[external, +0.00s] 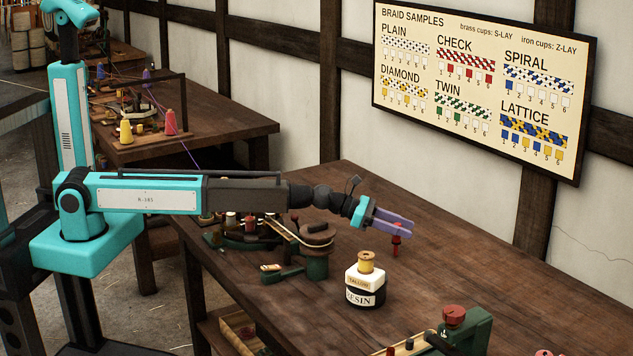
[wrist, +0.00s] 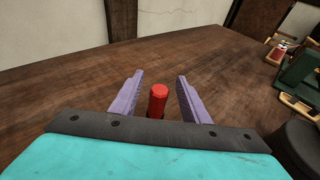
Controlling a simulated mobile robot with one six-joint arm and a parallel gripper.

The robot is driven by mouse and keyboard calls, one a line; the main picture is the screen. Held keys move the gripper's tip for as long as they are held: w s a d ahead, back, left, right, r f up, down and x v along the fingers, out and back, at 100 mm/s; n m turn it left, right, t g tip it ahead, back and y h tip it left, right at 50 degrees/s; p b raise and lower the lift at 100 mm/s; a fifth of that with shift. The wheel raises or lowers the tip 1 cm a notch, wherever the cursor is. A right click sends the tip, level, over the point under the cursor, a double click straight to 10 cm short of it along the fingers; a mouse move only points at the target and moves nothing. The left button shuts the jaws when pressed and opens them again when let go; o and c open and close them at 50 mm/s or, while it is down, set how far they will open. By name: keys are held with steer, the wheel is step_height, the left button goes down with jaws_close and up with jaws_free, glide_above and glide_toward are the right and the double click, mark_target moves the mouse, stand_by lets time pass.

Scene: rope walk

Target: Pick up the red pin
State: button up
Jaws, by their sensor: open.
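The red pin (external: 396,240) stands upright on the wooden table, at the tip of my gripper (external: 392,221) in the external view. In the wrist view the red pin (wrist: 158,98) shows between the two purple fingers of my gripper (wrist: 157,92). The fingers are open, with a gap on each side of the pin, and I see no contact. The lower part of the pin is hidden behind the dark edge of my gripper body in the wrist view.
A green braiding device (external: 316,250) sits further left. A green machine (external: 465,330) stands at the front right. The table behind the pin is clear.

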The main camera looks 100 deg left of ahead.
steer(key=shift+x, duration=1.2)
jaws_close()
step_height(320, 180, up, 28)
stand_by(0.6)
stand_by(0.6)
